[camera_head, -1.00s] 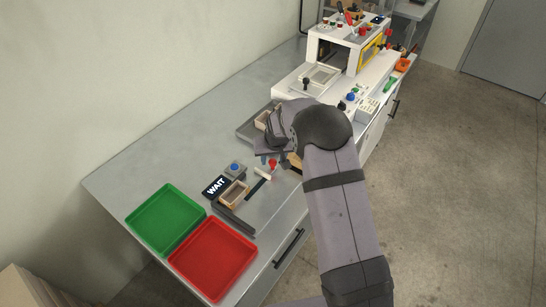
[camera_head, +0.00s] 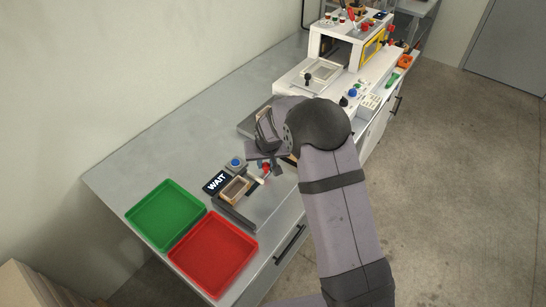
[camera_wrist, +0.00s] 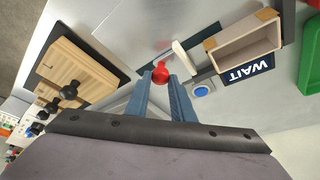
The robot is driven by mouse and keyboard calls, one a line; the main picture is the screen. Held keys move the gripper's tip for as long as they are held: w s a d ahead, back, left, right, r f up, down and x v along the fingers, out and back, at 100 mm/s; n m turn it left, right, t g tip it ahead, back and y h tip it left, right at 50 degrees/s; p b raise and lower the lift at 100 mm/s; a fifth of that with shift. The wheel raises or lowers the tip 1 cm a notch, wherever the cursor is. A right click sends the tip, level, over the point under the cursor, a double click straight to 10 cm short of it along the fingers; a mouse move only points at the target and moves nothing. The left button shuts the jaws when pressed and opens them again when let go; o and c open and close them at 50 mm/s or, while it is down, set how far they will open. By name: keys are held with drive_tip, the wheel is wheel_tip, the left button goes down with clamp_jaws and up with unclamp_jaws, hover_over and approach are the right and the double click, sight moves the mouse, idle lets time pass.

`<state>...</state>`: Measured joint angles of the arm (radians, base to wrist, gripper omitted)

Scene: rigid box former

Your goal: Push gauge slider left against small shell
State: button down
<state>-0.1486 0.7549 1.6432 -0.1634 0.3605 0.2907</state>
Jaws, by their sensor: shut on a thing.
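The gauge slider's red knob (camera_wrist: 160,73) sits between the two blue fingers of my gripper (camera_wrist: 160,79), which is shut on it. In the head view the knob (camera_head: 265,169) shows just below my gripper (camera_head: 264,164). The slider's white bar (camera_wrist: 186,57) stands between the knob and the small shell (camera_wrist: 247,42), an open-topped tan box. In the wrist view a narrow gap shows between bar and shell. In the head view the shell (camera_head: 235,188) lies left of the slider, beside a dark rail (camera_head: 232,215). My wrist partly hides the slider there.
A WAIT sign (camera_head: 217,183) and a blue button (camera_head: 236,162) stand close to the shell. A green tray (camera_head: 166,214) and a red tray (camera_head: 214,253) lie to the left. Wooden pieces with black knobs (camera_wrist: 75,67) lie on the other side of my gripper. The white machine (camera_head: 340,55) stands behind.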

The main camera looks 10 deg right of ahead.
drive_tip(key=s+a+b, duration=0.1)
drive_tip(key=s+a, duration=0.2)
drive_tip(key=shift+s+a, duration=0.1)
drive_tip(key=c, duration=1.5)
unclamp_jaws()
drive_tip(key=shift+b+v, duration=1)
drive_tip(key=shift+v, duration=2.7)
